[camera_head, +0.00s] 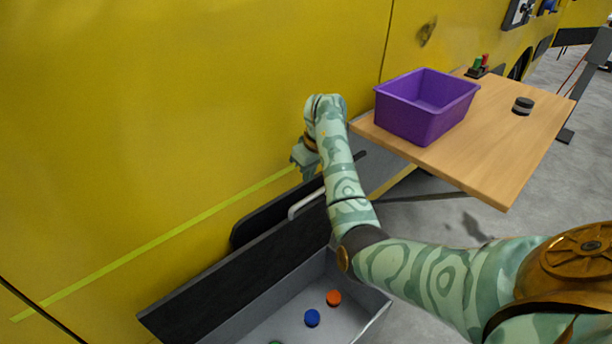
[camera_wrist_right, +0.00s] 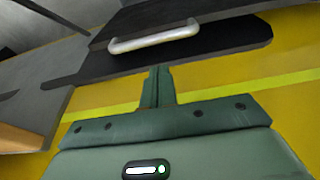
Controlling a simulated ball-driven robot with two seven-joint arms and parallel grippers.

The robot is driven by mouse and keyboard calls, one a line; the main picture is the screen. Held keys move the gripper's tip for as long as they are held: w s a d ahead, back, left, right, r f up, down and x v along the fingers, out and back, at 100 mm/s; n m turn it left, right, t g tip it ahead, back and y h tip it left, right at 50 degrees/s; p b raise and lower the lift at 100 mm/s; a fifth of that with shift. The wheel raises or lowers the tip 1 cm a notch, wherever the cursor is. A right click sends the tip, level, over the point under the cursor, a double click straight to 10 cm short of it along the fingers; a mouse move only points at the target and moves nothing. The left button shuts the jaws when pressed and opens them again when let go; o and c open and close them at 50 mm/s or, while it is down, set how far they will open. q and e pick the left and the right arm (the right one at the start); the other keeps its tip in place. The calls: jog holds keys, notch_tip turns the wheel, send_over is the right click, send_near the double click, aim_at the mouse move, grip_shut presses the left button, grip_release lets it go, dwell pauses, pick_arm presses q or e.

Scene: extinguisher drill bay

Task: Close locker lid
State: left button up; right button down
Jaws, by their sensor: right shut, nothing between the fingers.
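The locker is a grey open box (camera_head: 372,304) at the bottom of the head view. Its dark lid (camera_head: 215,278) stands raised along the yellow wall, with a pale bar handle (camera_head: 303,203) near its upper edge. The lid (camera_wrist_right: 198,32) and handle (camera_wrist_right: 155,40) also show in the right wrist view, beyond the fingertips. My right gripper (camera_head: 306,172) is by the wall, beside the handle end of the lid and apart from the handle. In the right wrist view its fingers (camera_wrist_right: 158,72) are together and empty. My left gripper is not in view.
A wooden table (camera_head: 490,150) stands to the right, with a purple bin (camera_head: 425,128) and a dark round puck (camera_head: 523,106) on it. An orange puck (camera_head: 333,297) and a blue puck (camera_head: 312,317) lie inside the locker. The yellow wall (camera_head: 180,120) bounds the left side.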

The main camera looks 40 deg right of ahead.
jog(key=b+x, duration=0.3)
jog(key=x, duration=0.3)
jog(key=shift+f, duration=0.25)
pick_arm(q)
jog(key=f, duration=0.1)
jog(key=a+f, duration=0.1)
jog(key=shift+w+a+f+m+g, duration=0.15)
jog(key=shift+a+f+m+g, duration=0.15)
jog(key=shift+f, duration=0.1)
pick_arm(e)
jog(key=shift+f, duration=0.35)
jog(key=shift+r, duration=0.1)
